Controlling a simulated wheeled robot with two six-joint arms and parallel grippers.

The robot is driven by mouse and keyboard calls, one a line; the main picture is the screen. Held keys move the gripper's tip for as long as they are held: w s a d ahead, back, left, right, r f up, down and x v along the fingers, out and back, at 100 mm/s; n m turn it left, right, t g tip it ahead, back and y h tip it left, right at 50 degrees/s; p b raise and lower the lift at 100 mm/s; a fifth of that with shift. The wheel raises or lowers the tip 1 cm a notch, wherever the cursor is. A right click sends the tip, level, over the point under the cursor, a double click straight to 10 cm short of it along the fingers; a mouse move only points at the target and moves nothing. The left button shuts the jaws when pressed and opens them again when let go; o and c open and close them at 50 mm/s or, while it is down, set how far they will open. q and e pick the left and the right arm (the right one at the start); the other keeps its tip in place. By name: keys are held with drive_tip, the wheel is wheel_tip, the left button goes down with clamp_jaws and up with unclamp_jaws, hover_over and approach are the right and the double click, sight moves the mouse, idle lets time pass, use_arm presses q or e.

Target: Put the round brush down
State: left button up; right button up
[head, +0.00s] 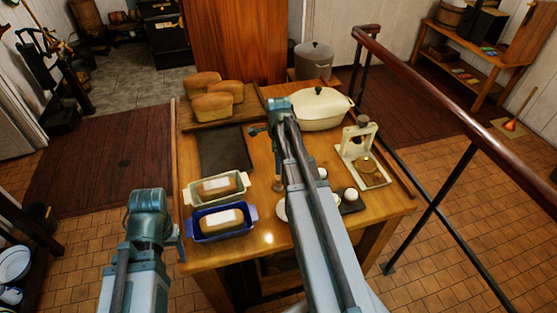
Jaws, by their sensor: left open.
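I cannot pick out the round brush with certainty. A small brownish upright thing (277,183) stands on the wooden table (262,215) just left of my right arm; it is too small to tell if it is the brush. My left gripper (178,236) is open, at the left edge of the table beside the blue loaf tin (206,234), with nothing visible in it. My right gripper (258,131) is over the back middle of the table, near the cream lidded pot. Its jaws are too small and partly hidden to read.
Several loaves (212,102) lie on a board at the back left. A dark flat sheet (226,150), a pale loaf tin (218,188), a cream pot (321,106) and a cream press (362,160) take up table room. A handrail (455,108) runs along the right.

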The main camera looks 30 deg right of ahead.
drive_tip(key=shift+r, duration=0.45)
drive_tip(key=shift+a, duration=0.1)
drive_tip(key=s+a+n, duration=0.2)
drive_tip(key=a+n, duration=0.2)
drive_tip(key=a, duration=0.2)
drive_tip(key=s+a+n, duration=0.2)
drive_tip(key=a+n, duration=0.3)
drive_tip(key=a, duration=0.1)
drive_tip(key=s+a+n, duration=0.2)
drive_tip(key=a+n, duration=0.3)
drive_tip(key=a, duration=0.2)
drive_tip(key=shift+s, duration=0.4)
drive_tip(key=s+a+n+h, duration=0.1)
drive_tip(key=s+a+n, duration=0.8)
drive_tip(key=n, duration=0.5)
drive_tip(key=shift+s+a, duration=0.25)
drive_tip(key=shift+a, duration=0.8)
